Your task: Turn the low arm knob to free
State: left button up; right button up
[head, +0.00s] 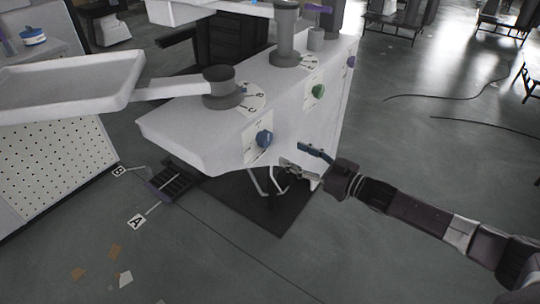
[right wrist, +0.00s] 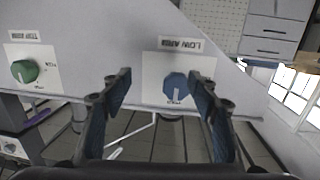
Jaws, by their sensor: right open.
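The low arm knob is a blue knob (head: 264,138) on a pale plate on the grey column housing's side. In the right wrist view the blue knob (right wrist: 176,86) sits under an upside-down LOW ARM label (right wrist: 181,44). A pale mark shows at its lower edge; the small print there is too blurred to read. My right gripper (head: 292,156) is open and empty, to the right of and slightly below the knob in the head view. In the wrist view the knob shows between the open fingers (right wrist: 159,78), closer to the right finger. My left gripper is out of view.
A green knob (head: 318,91) with a TOP ARM label (right wrist: 27,36) is on the same housing (head: 190,140). A white tray arm (head: 70,82) reaches left from the housing top. A pegboard cabinet (head: 65,160) stands left. Open floor lies to the right.

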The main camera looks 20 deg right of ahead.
jog(key=n+y, duration=0.1)
jog(key=y, duration=0.1)
send_near(268, 139)
jog(key=x, duration=0.2)
jog(key=b+x, duration=0.1)
jog(key=x, duration=0.6)
jog(key=shift+w+a+f, duration=0.1)
jog(key=shift+w, duration=0.2)
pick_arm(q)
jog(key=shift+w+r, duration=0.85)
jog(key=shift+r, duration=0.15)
pick_arm(e)
jog(key=c, duration=1.1)
